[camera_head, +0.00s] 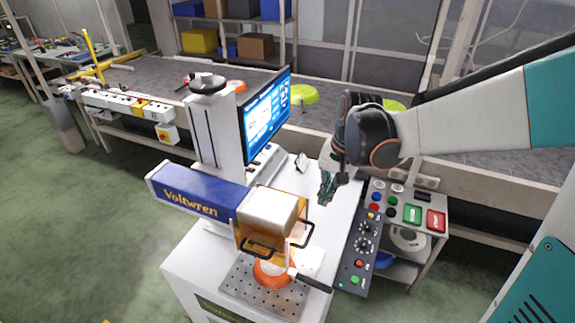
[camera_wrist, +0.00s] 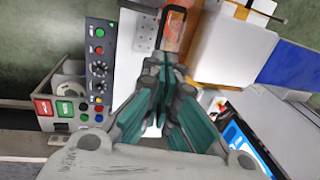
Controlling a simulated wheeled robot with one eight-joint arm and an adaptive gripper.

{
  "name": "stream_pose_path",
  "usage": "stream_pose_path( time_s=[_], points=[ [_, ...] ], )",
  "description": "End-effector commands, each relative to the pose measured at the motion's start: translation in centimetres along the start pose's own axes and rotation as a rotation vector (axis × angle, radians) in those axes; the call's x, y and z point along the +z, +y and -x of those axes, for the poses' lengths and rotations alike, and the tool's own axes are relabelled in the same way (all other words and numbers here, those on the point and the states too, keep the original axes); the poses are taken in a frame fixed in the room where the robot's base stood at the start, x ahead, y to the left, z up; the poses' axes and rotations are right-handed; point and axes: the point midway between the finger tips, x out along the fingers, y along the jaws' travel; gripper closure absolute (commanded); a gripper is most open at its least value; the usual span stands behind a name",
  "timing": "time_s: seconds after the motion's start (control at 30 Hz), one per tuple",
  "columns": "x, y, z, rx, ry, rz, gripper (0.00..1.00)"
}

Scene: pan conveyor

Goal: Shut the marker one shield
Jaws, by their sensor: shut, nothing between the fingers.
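The marker (camera_head: 195,190) is a blue and white machine lettered "Voltwren" on a white cabinet. Its amber shield (camera_head: 250,240) with black handles surrounds the white head and sits above the perforated plate, with a visible gap below. An orange pan (camera_head: 272,274) lies on the plate under it, its dark handle pointing right. My gripper (camera_head: 326,188) is shut and empty, above the cabinet top, to the right of and behind the shield, not touching it. In the wrist view the closed teal fingers (camera_wrist: 163,100) point toward part of the shield (camera_wrist: 176,28) at the top.
A control panel (camera_head: 362,250) with knobs and buttons runs along the cabinet's right side. A side stand (camera_head: 425,200) with green and red buttons is beyond it. A monitor (camera_head: 267,112) stands behind the marker. A grey conveyor (camera_head: 330,122) with green pans crosses behind.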

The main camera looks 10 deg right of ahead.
Motion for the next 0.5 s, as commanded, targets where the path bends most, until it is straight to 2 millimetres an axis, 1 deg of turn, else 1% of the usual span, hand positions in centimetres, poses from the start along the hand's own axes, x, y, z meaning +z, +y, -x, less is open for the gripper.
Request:
stream_pose_path(
  time_s=[0.17,0.27,0.5],
  points=[
    [0.0,0.0,-1.8,0.0,-0.001,-0.001,1.0],
    [0.0,0.0,-3.6,0.0,-0.001,0.0,1.0],
    [0.0,0.0,-8.3,0.0,0.0,0.0,1.0]
  ],
)
